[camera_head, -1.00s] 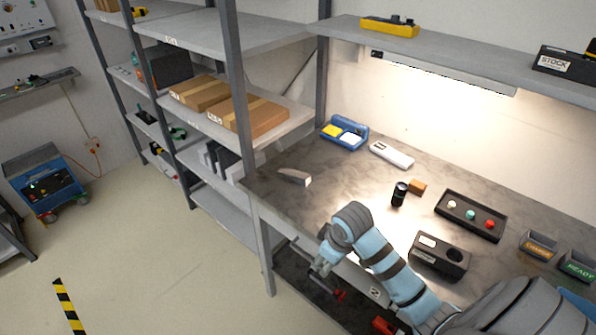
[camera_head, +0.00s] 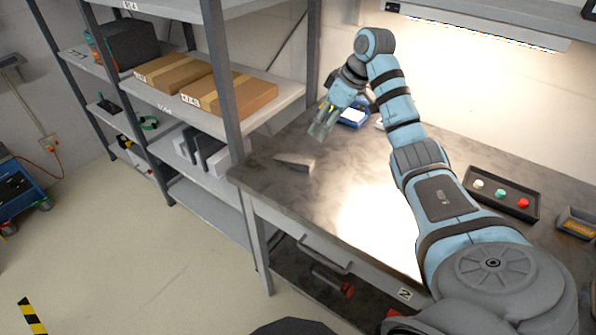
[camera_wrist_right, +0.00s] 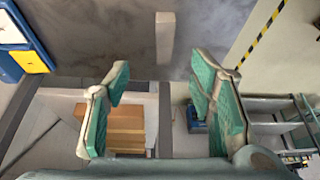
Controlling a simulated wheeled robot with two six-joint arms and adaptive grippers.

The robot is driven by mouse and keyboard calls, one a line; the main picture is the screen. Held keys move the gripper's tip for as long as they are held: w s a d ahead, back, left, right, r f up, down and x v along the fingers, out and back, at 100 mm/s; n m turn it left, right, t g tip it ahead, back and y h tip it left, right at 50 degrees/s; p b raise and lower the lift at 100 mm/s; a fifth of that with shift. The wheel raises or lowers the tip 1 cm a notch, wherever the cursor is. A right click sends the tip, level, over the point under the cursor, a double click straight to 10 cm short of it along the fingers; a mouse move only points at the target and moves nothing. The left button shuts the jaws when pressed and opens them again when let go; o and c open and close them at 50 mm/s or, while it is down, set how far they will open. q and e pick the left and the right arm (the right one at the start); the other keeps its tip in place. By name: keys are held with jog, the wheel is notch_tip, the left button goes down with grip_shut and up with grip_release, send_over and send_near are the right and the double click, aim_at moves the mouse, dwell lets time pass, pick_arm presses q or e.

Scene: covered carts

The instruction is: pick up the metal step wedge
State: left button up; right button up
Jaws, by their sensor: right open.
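The metal step wedge (camera_head: 295,162) lies on the bench top near its left end, a small grey tapered block. It also shows at the top of the right wrist view (camera_wrist_right: 165,38), between and beyond the fingertips. My right gripper (camera_head: 322,130) is above the bench, up and to the right of the wedge in the head view, pointing down and left. My left gripper is not in view.
A blue bin with yellow and white parts (camera_head: 352,117) stands behind my right gripper. A shelf rack with cardboard boxes (camera_head: 238,92) rises at the bench's left end. A dark tray with coloured knobs (camera_head: 502,191) lies to the right. The bench around the wedge is clear.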

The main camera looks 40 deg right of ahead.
aim_at(301, 160)
jog(key=x, duration=0.4)
jog(key=b+x, duration=0.1)
jog(key=x, duration=0.4)
jog(key=a+x, duration=0.1)
jog(key=x, duration=0.4)
jog(key=shift+a, duration=0.1)
jog(key=shift+w+f, duration=0.2)
grip_shut()
